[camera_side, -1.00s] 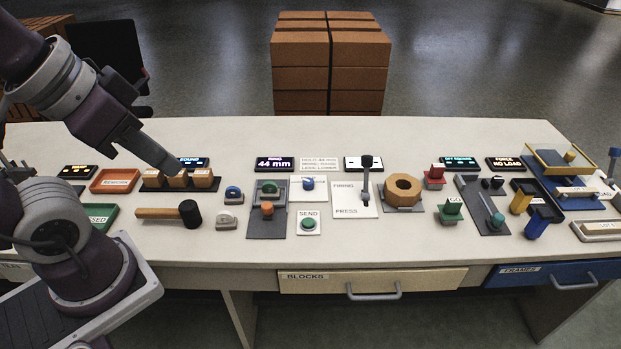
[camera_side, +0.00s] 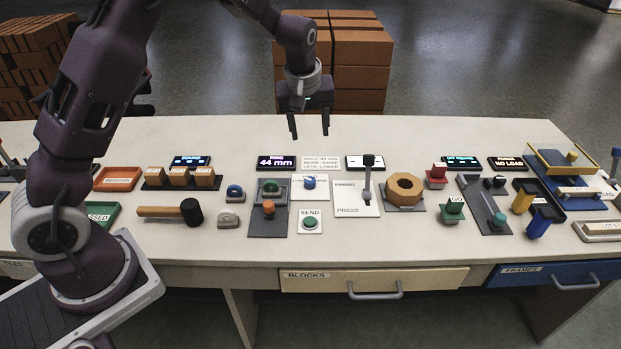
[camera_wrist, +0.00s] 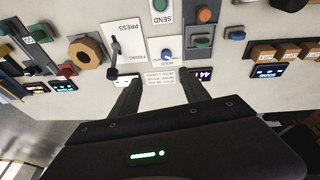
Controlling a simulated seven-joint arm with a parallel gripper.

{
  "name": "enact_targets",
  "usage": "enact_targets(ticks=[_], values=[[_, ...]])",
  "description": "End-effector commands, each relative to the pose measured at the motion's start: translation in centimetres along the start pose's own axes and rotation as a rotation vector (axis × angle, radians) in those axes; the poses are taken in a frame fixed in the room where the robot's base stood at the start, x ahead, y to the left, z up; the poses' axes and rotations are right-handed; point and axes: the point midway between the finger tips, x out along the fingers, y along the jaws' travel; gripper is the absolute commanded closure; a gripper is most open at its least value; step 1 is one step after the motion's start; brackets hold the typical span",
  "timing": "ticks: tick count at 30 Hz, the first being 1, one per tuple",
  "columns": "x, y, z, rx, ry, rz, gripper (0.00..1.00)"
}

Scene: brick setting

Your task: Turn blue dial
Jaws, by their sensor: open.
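The blue dial (camera_side: 309,182) sits on a white plate (camera_side: 300,194) near the middle of the table, behind the green SEND button (camera_side: 310,222). It also shows in the wrist view (camera_wrist: 166,55), ahead of and roughly between my fingers. My gripper (camera_side: 308,136) points down with its two fingers apart and empty. In the side view it hangs above the back part of the table, behind the dial and apart from it. In the wrist view my gripper (camera_wrist: 160,80) shows both fingers spread.
A black-knobbed lever (camera_side: 367,180) stands right of the dial on the PRESS plate. A panel with an orange knob (camera_side: 268,208) is to the left. The "44 mm" display (camera_side: 276,163) and a printed label (camera_side: 321,163) lie behind.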

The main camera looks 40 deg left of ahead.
Motion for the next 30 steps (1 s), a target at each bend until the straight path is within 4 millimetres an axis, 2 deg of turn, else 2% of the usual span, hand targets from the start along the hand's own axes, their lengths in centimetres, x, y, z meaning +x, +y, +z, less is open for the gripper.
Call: enact_targets(ticks=[1, 3, 6, 7, 18, 21, 24, 30], values=[[4.5, 0.2, -0.6, -0.033, 0.017, -0.050, 0.47], [9.5, 0.3, -1.2, -0.077, 0.053, -0.095, 0.47], [14.6, 0.1, -1.5, -0.110, 0.094, -0.134, 0.47], [15.6, 0.1, -1.5, -0.116, 0.102, -0.140, 0.47], [22.4, -1.0, -1.9, -0.127, 0.117, -0.154, 0.47], [23.7, -1.2, -2.1, -0.127, 0.118, -0.153, 0.47], [24.4, -1.3, -2.1, -0.125, 0.117, -0.153, 0.47], [24.4, -1.3, -2.2, -0.125, 0.117, -0.152, 0.47]])
